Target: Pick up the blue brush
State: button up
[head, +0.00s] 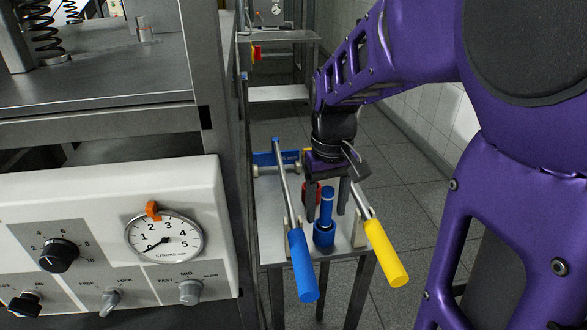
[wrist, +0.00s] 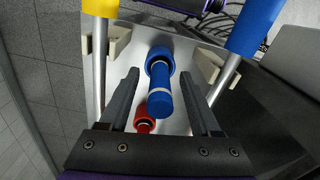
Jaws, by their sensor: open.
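The blue brush (head: 325,222) stands upright on a small metal table, a slim handle rising from a wider round base. It also shows in the wrist view (wrist: 160,92), with its handle toward the camera. My gripper (head: 326,212) is open above the table and points down. In the wrist view its two fingers (wrist: 159,72) lie on either side of the brush, with visible gaps. I cannot tell whether the fingertips reach the handle's height. A similar red object (wrist: 144,120) stands close to the brush; it is partly hidden in the head view (head: 311,192).
A lever with a blue grip (head: 303,265) and one with a yellow grip (head: 385,253) flank the brush. The metal table (head: 272,235) is narrow. A control panel (head: 110,240) with a dial and knobs stands at left. Tiled floor is clear at right.

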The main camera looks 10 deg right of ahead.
jog(key=shift+f, duration=0.55)
grip_shut()
